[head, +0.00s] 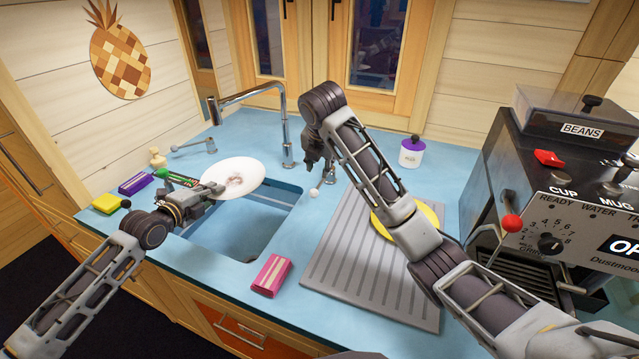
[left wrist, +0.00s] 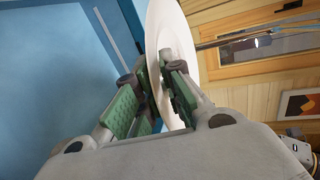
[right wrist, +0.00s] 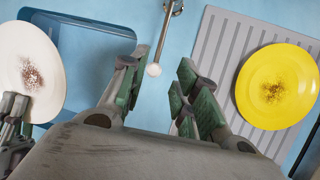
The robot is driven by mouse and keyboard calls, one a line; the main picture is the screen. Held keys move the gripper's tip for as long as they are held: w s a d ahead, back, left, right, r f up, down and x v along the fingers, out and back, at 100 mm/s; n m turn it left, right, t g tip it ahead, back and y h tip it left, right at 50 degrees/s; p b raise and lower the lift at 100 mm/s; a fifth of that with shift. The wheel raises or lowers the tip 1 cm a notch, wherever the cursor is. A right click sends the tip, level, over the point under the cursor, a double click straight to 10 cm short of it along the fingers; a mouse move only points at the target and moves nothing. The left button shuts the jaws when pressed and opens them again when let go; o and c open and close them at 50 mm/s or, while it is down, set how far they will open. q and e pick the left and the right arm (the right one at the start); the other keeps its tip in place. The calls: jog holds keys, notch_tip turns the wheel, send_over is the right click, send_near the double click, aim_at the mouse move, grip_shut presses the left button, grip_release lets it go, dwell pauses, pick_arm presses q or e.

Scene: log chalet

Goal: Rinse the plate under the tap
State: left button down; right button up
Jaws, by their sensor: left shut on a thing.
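A white plate (head: 238,177) with a brown smudge is held tilted over the sink basin (head: 246,230). My left gripper (head: 214,190) is shut on its rim; the plate also shows between the fingers in the left wrist view (left wrist: 168,30). The silver tap (head: 285,125) arches from behind the basin, its spout to the left above the plate; I see no water. A lever with a white ball end (right wrist: 154,70) is at the right of the basin. My right gripper (right wrist: 155,85) is open and empty, its fingers apart on either side of the ball in its wrist view.
A yellow plate (right wrist: 280,88) with a dark smudge lies on the grey drainboard (head: 350,265), partly behind my right arm. A pink block (head: 271,275) lies in front of the basin. A yellow sponge (head: 107,203) and purple block (head: 136,184) lie left. A coffee machine (head: 550,190) stands right.

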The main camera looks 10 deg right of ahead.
aim_at(319, 185)
jog(key=shift+f, duration=0.1)
jog(key=shift+x, duration=5.85)
grip_shut()
